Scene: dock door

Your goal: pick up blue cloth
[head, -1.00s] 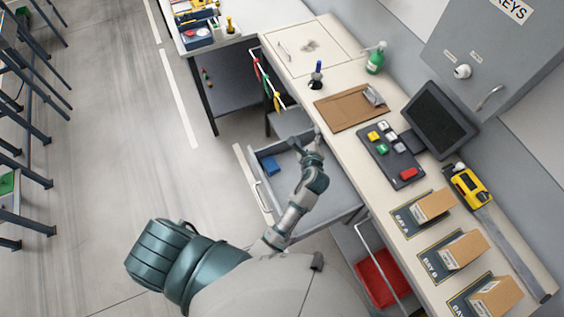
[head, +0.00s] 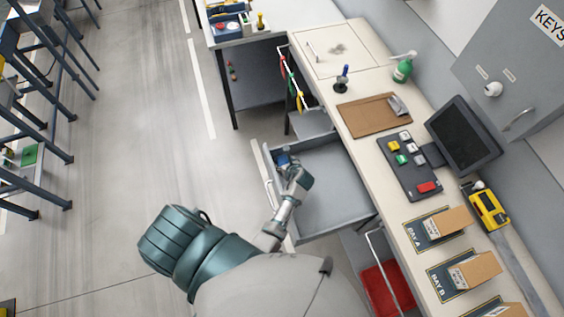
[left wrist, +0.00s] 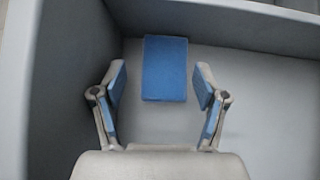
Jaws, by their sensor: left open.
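The blue cloth (left wrist: 165,66) lies flat as a folded rectangle on the floor of the open grey drawer (head: 335,187), close to a corner. In the left wrist view its near part lies between the fingertips of my left gripper (left wrist: 160,80), with a gap on each side. The gripper is open and empty. In the head view my left gripper (head: 286,157) is inside the drawer's far left corner, over the cloth (head: 281,160), which it mostly hides. My right gripper is not in view.
Drawer walls rise close to the gripper. The workbench (head: 361,142) to the right holds a clipboard (head: 371,116), a button panel (head: 411,170), a monitor (head: 463,133) and boxes. A red bin (head: 386,287) sits below. The rest of the drawer floor is bare.

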